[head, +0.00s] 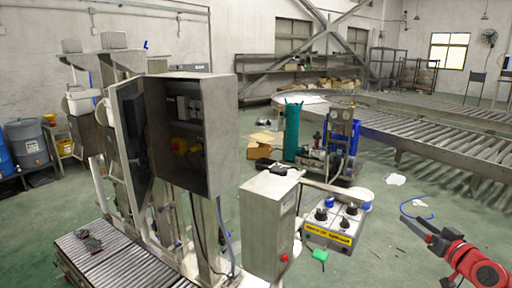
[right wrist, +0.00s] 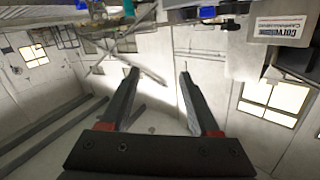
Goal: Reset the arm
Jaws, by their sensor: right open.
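My right arm, red and black, comes in at the lower right of the head view. Its dark gripper (head: 428,232) points up and left over the green floor, clear of the machines. In the right wrist view the two fingers of this gripper (right wrist: 159,76) stand wide apart with nothing between them. Behind them are a pale wall and windows. My left gripper does not show.
A grey control cabinet (head: 215,130) with an open door stands left of centre. A control panel with knobs (head: 335,222) stands in front of a pump unit (head: 342,140). A roller conveyor (head: 440,135) runs along the right. Open floor surrounds my right gripper.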

